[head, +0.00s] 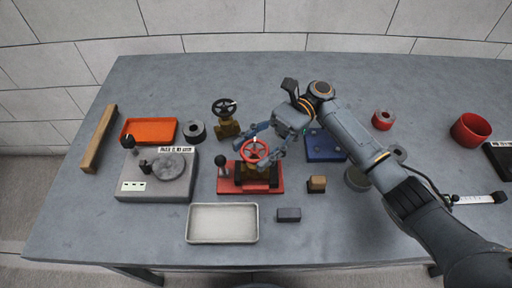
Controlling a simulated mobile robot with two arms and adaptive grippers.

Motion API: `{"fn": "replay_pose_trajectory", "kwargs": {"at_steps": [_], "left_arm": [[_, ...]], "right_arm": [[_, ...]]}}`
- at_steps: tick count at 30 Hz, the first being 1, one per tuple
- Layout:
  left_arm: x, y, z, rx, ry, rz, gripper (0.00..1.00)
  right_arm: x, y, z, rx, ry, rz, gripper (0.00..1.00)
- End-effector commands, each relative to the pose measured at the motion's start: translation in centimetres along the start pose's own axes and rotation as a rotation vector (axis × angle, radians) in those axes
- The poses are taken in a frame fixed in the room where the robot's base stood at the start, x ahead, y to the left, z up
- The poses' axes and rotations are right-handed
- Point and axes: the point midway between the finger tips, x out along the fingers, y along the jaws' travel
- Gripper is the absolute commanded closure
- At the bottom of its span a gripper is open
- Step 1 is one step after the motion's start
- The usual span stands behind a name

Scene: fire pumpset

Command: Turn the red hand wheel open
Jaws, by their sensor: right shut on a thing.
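The red hand wheel (257,152) sits on top of a brass valve (262,172), which stands on a red base plate (232,184) near the middle of the table. A lever with a dark round knob (221,161) stands at the left of the same base plate. My right gripper (262,145) comes in from the right and is shut on the rim of the red hand wheel. Its fingers hide part of the far and right rim. My left gripper is not in view.
A second valve with a black wheel (225,107) stands behind. A grey device (155,175) is at left, a pale tray (222,223) in front. A small wooden block (317,184), a dark block (289,214) and a blue case (325,147) lie to the right.

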Motion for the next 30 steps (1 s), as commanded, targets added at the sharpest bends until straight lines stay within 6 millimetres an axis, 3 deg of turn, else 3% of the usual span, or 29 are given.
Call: {"fn": "replay_pose_trajectory", "kwargs": {"at_steps": [8,9,12,23,30], "left_arm": [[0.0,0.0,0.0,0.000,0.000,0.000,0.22],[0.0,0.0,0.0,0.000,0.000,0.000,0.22],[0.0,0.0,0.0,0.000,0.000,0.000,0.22],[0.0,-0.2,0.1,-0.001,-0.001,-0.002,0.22],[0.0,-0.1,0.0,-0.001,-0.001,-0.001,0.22]], "right_arm": [[0.2,0.1,-0.4,0.007,0.003,0.003,0.77],[0.2,0.1,-0.4,0.008,0.003,0.003,0.38],[0.2,0.1,-0.3,0.006,0.002,0.002,0.22],[-0.3,0.0,-0.1,0.002,0.002,-0.001,0.22],[-3.6,-0.1,-0.1,0.004,0.002,-0.002,0.22]]}}
